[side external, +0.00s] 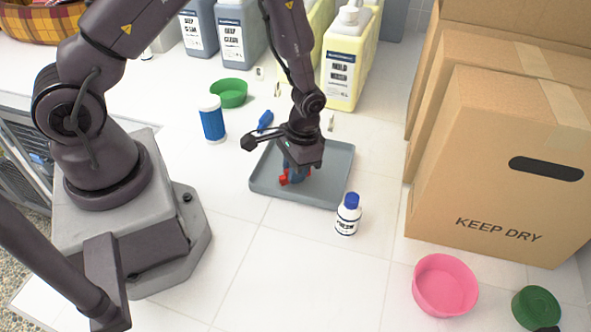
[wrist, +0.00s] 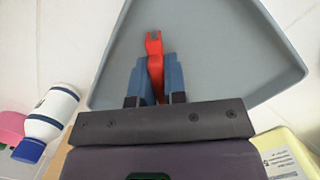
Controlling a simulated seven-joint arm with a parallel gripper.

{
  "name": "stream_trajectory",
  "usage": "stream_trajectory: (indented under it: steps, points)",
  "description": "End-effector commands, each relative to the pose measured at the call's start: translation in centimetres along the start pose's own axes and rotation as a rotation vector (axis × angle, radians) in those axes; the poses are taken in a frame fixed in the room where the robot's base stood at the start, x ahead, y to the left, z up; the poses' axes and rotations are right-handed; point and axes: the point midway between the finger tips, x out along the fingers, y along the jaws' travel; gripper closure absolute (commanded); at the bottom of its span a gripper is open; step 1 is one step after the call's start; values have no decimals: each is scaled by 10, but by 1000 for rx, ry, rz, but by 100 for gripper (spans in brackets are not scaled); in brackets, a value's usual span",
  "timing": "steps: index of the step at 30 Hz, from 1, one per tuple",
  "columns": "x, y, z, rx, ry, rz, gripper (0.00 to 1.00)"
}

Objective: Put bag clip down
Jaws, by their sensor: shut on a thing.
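The bag clip (wrist: 155,58) is red and sits between the two blue fingers of my gripper (wrist: 154,82) in the wrist view. In the side view the red clip (side external: 284,180) shows at the fingertips, beside my gripper (side external: 293,172). My gripper is shut on the clip and points down over the grey tray (side external: 328,186). The clip is low over the tray floor; I cannot tell whether it touches it. The tray (wrist: 215,40) fills much of the wrist view and its visible floor is bare. Part of the clip is hidden by the fingers.
A white bottle with a blue cap (side external: 347,218) stands by the tray's front right corner. A blue-and-white canister (side external: 212,122), a green bowl (side external: 229,92) and a blue item (side external: 265,120) lie behind left. Cardboard boxes (side external: 500,170) and a pink bowl (side external: 444,287) are right.

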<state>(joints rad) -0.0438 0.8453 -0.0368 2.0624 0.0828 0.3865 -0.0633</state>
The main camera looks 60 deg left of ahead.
Motion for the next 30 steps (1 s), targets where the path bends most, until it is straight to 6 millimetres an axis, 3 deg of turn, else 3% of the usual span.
stream_trajectory:
  steps: [12, 13, 16, 26, 30]
  points:
    - [7, 0, -1, 1, 1, 0, 100]
    - [8, 0, -2, 1, 2, 0, 85]
    - [7, 0, -2, 1, 2, 0, 62]
    - [4, 0, -1, 1, 3, 0, 62]
    - [-12, 0, -2, 1, 6, 0, 62]
